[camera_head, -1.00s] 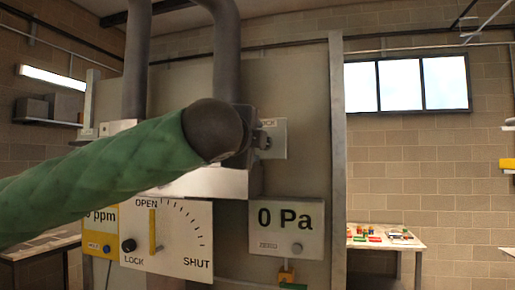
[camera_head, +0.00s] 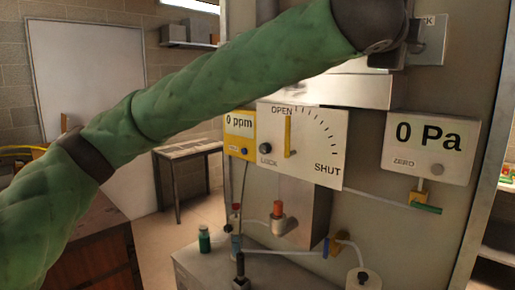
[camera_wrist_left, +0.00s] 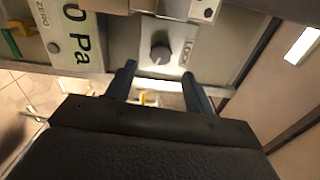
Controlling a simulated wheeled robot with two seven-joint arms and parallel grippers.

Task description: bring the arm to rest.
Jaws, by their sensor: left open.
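My left arm in its green sleeve (camera_head: 210,80) crosses the head view from lower left to upper right. It ends in front of a wall panel (camera_head: 475,60); the gripper's fingertips are not clear there. In the left wrist view my left gripper (camera_wrist_left: 161,82) is open, its two dark fingers apart with nothing held between them. Beyond the fingertips is a dark round knob (camera_wrist_left: 160,53) on a plate marked LOCK. The knob looks apart from the fingers, though the exact gap cannot be told. My right gripper is not in view.
The panel carries an OPEN/SHUT dial plate (camera_head: 322,145), a yellow 0 ppm meter (camera_head: 239,135) and a 0 Pa display (camera_head: 432,146). Below, a bench (camera_head: 205,268) holds a green bottle (camera_head: 204,239) and fittings. A table (camera_head: 187,150) stands behind at left.

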